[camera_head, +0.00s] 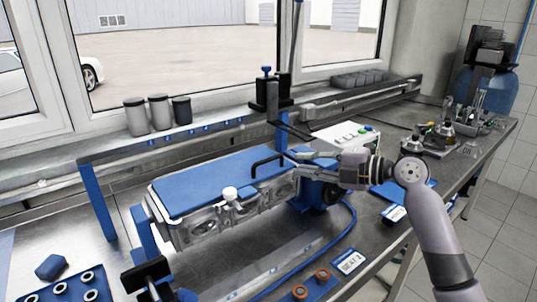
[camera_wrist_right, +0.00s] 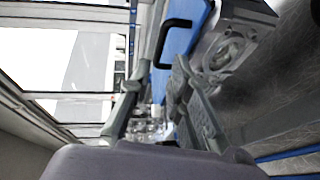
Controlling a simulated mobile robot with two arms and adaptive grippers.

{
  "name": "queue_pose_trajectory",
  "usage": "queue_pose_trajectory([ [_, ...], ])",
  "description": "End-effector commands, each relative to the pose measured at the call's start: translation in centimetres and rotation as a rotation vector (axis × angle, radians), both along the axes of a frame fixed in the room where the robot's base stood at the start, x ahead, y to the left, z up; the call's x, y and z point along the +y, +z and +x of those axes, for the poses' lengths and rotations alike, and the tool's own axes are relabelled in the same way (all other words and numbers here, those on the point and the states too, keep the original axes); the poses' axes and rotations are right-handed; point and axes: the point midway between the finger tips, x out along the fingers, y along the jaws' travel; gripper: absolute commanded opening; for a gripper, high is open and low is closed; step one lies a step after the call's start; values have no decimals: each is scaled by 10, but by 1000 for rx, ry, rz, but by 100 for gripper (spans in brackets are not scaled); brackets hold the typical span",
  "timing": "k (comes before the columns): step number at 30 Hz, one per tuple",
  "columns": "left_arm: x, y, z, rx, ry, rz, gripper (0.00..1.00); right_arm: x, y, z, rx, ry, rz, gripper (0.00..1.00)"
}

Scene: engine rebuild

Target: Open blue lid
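The blue lid (camera_head: 212,182) lies flat along the top of the grey metal engine block (camera_head: 245,205). A black bar handle (camera_head: 268,163) stands up near the lid's right end; it also shows in the right wrist view (camera_wrist_right: 173,38). My right gripper (camera_head: 298,160) comes in from the right, just beside the handle and apart from it. In the right wrist view its two fingers (camera_wrist_right: 158,75) are spread, with nothing held between them. The blue lid (camera_wrist_right: 184,50) lies beyond the fingertips there.
A white-capped knob (camera_head: 230,193) stands at the block's front side. A black and blue clamp post (camera_head: 270,97) rises behind the lid. Grey cups (camera_head: 160,111) stand on the back ledge. A blue tray (camera_head: 70,289) with rings lies front left.

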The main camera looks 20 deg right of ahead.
Motion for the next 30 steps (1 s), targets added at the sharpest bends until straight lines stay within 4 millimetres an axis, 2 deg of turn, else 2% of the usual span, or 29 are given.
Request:
queue_pose_trajectory([
  [1,-2,8,0,0,-1,-2,57,9,2,8,2,2,4,18],
  [6,3,20,6,-7,-4,4,57,34,-4,35,2,2,3,18],
  [15,8,35,18,-25,-2,9,57,63,-15,68,3,-1,3,18],
  [27,9,35,16,-22,-1,10,57,69,-19,75,1,-1,-2,18],
  [30,9,35,14,-20,-1,10,57,69,-19,74,1,-1,-2,13],
])
